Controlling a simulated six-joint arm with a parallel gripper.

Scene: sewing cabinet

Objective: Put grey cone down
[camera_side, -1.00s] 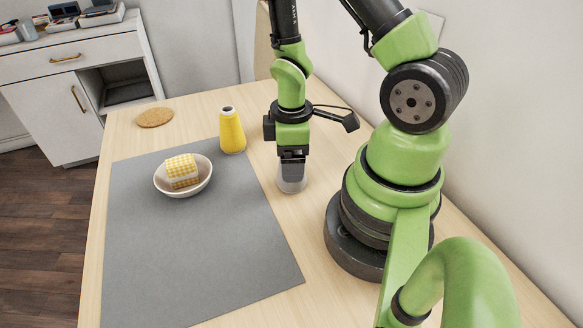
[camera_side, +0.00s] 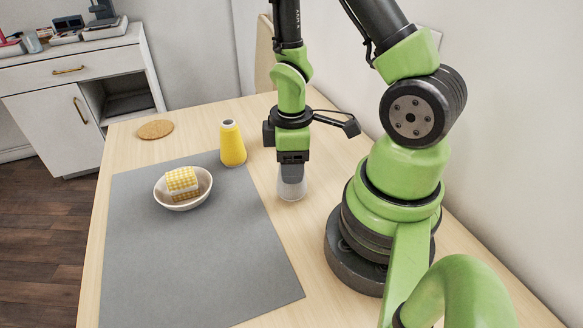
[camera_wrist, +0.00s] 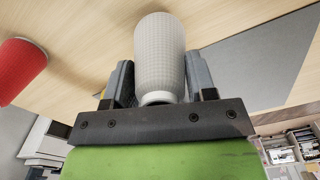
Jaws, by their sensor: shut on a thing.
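The grey cone (camera_side: 291,189) is upright under my gripper (camera_side: 292,172), right of the grey mat, in the side view. Its base is at or very close to the bare wooden table; I cannot tell whether it touches. In the wrist view the pale grey cone (camera_wrist: 160,50) sits between the two fingers of my gripper (camera_wrist: 159,82), narrow end toward the palm and wide end away. My gripper is shut on it and hides its upper part in the side view.
A yellow cone (camera_side: 232,145) stands left of my gripper. A bowl (camera_side: 183,203) holding a yellow checked block (camera_side: 182,180) sits on the grey mat (camera_side: 200,270). A cork coaster (camera_side: 155,129) lies at the back. A red cone (camera_wrist: 20,70) shows in the wrist view.

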